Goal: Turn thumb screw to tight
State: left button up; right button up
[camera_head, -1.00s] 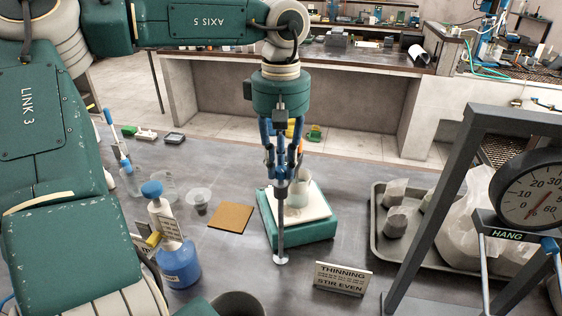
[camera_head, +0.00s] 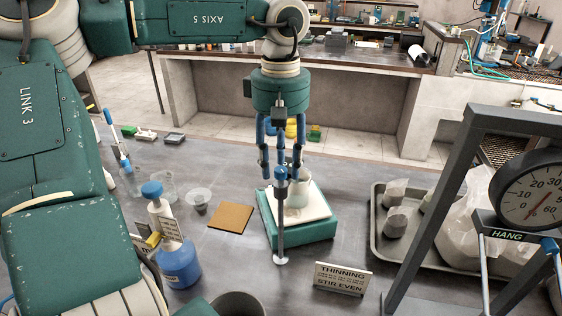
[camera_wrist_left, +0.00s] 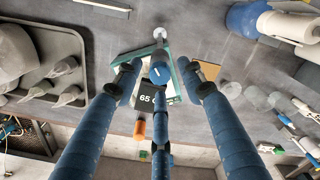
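A slim grey metal post with a small round foot stands upright in front of the teal scale. A blue knob, which looks like the thumb screw (camera_head: 281,174), sits at its top. In the left wrist view the blue knob (camera_wrist_left: 149,67) lies between the spread fingers. My left gripper (camera_head: 281,163) points straight down above and around the knob. Its blue fingers are open, with a visible gap to either side of the knob. Whether the third finger touches it I cannot tell. My right gripper is not in view.
The teal scale (camera_head: 305,233) bearing a pale cup (camera_head: 299,193) is close behind the post. A tray of rocks (camera_head: 376,240) and a dial frame (camera_head: 438,190) are at right.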

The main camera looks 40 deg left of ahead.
aim_at(281, 169)
pick_arm(q)
notch_tip(281, 169, up, 12)
jog(key=shift+f, duration=0.15)
dwell(0.7)
